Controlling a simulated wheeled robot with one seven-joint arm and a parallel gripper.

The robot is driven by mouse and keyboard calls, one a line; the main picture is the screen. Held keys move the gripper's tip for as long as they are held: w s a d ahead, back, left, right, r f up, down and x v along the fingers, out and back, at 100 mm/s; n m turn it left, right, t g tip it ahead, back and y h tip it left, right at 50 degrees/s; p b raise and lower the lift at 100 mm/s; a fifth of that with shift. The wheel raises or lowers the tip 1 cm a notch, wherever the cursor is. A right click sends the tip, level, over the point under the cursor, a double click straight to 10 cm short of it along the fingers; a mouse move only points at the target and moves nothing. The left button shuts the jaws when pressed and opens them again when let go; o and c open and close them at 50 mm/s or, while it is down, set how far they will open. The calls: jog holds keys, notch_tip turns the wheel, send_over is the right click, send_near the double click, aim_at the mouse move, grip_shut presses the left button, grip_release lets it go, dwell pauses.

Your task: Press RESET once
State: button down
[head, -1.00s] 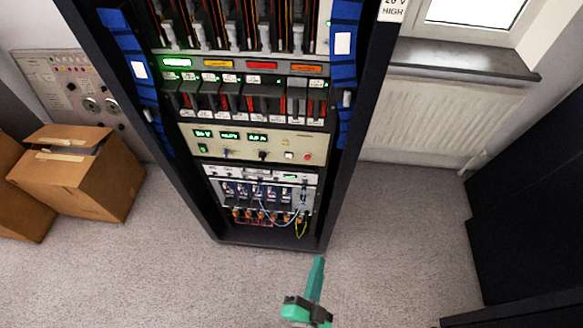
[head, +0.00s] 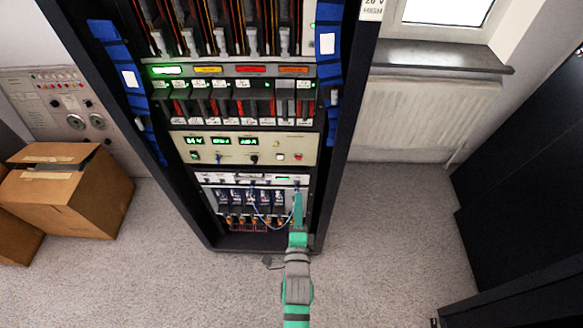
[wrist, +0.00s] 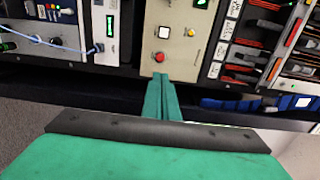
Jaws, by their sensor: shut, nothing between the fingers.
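In the wrist view the panel looks turned sideways. There the gripper tips (wrist: 160,77) point at the red button (wrist: 159,57), with the white button (wrist: 163,32) beyond. Tips and red button look close but apart.
A white module (head: 212,180) with blue and orange cables sits below the panel. The dark rack frame (head: 335,185) stands close on the right. Cardboard boxes (head: 75,195) lie at left, a radiator (head: 410,115) at right. The carpet in front is clear.

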jog(key=shift+a, duration=0.1)
send_near(298, 158)
jog(key=w, duration=0.6)
jog(key=shift+w+f, duration=0.1)
jog(key=shift+w, duration=0.15)
dwell(0.4)
